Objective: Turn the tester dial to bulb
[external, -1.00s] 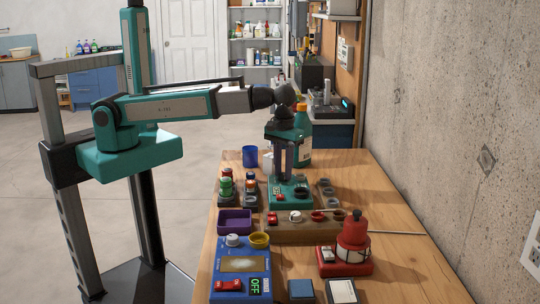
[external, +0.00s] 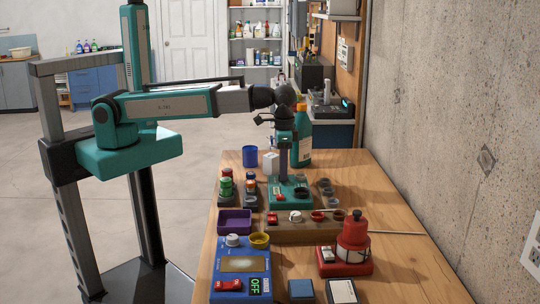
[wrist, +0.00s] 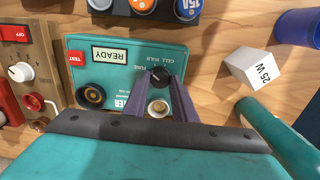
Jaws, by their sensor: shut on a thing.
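The teal tester (external: 291,203) stands on the wooden bench, and my gripper (external: 284,178) points straight down at it. In the wrist view the tester (wrist: 90,58) shows a READY display (wrist: 117,54), a red TEST button (wrist: 76,57), and CELL, BULB and FUSE lettering around a small black dial (wrist: 159,76). My gripper (wrist: 160,82) is shut on this dial, one finger on each side. The fingers partly cover the dial and the lettering, so I cannot tell surely which mark it points to. Two round sockets sit on the tester, one dark and one cream-centred.
A white 25 W box (wrist: 252,68) and a blue cup (wrist: 298,28) stand close to the tester. A teal bottle (external: 302,148) is behind my gripper. Orange and blue-topped fuses, a brown switch strip (external: 330,232) and a red lamp unit (external: 345,262) surround it.

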